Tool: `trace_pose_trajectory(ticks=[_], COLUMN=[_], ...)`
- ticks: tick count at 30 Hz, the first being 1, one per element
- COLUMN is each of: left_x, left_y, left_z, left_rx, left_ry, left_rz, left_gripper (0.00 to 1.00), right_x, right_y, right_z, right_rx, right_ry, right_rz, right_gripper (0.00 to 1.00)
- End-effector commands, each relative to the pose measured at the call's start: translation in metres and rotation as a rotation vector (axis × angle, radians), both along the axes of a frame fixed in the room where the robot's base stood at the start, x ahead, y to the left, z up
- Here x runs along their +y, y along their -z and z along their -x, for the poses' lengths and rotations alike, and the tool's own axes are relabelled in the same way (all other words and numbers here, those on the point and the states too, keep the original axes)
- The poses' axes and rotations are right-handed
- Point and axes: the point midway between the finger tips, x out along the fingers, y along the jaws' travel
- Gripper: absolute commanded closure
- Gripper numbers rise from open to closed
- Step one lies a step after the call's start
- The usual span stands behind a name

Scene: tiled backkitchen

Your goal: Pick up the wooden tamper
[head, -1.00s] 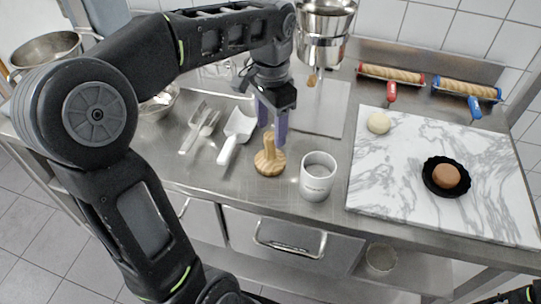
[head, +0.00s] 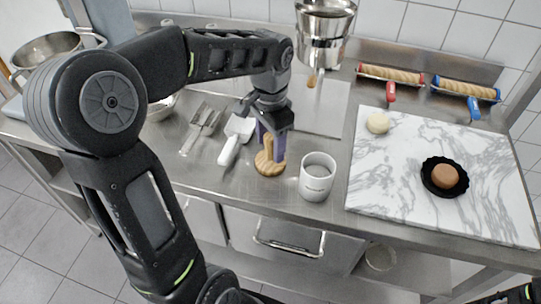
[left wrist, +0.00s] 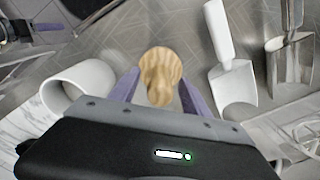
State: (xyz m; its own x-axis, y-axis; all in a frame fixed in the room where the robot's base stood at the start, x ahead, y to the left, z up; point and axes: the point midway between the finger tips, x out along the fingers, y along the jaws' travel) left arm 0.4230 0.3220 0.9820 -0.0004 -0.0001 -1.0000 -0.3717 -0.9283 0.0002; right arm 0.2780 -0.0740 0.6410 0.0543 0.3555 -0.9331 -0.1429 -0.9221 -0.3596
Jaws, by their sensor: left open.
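The wooden tamper (head: 268,165) stands upright on the steel counter, with a wide round base and a narrower handle. My left gripper (head: 273,148) is open and points down at the tamper, with its purple fingers around the upper handle. In the left wrist view the tamper (left wrist: 160,75) shows between the two spread fingers of my left gripper (left wrist: 160,90). I cannot tell whether a finger touches it.
A white mug (head: 317,177) stands close to the right of the tamper. A white-handled scoop (head: 236,137) and metal utensils (head: 202,128) lie to the left. A marble board (head: 440,180) with dough (head: 378,123) and a black fluted dish (head: 459,187) fills the right side.

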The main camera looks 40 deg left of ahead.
Motion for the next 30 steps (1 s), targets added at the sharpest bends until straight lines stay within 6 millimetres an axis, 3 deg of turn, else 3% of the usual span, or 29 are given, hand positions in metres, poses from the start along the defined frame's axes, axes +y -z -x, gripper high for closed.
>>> trace_pose_trajectory(ticks=[12, 30], left_x=[0.0001, 0.0001], left_y=[-0.0005, -0.0005], left_z=[-0.0002, -0.0001], left_rx=[-0.001, 0.0], left_ry=[0.0, 0.0], left_rz=[0.0, 0.0], left_gripper=[0.46, 0.95], right_x=[0.0001, 0.0], right_y=[0.0001, 0.0], right_z=[0.0001, 0.0001], right_rx=[0.0, 0.0], right_ry=[0.0, 0.0], right_rz=[0.0, 0.0], right_gripper=[0.64, 0.64])
